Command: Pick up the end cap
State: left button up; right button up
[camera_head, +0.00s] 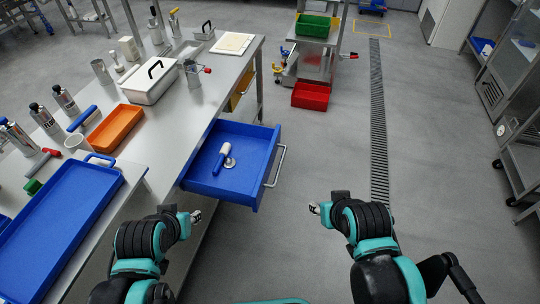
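A small round silvery piece (230,163), which looks like the end cap, lies in the open blue drawer (205,184) under the bench. A white and blue cylindrical object (221,158) lies in the drawer right beside it; I cannot tell if the two touch. My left gripper (196,216) is in front of the drawer's near-left corner, apart from the small piece. My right gripper (314,208) is over open floor, to the right of the drawer. Both grippers look empty, but their fingers are too small to judge.
The steel bench (190,112) holds a large blue tray (116,182), an orange tray (115,128), a lidded white box (148,83) and several canisters. The drawer's handle (277,166) juts out right. A red bin (310,96) stands by a cart.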

aim_at(228, 163)
jog(key=i+l+u, duration=0.25)
jog(key=i, duration=0.15)
jog(key=i+l+u, duration=0.15)
jog(key=i+u, duration=0.15)
jog(key=i, duration=0.1)
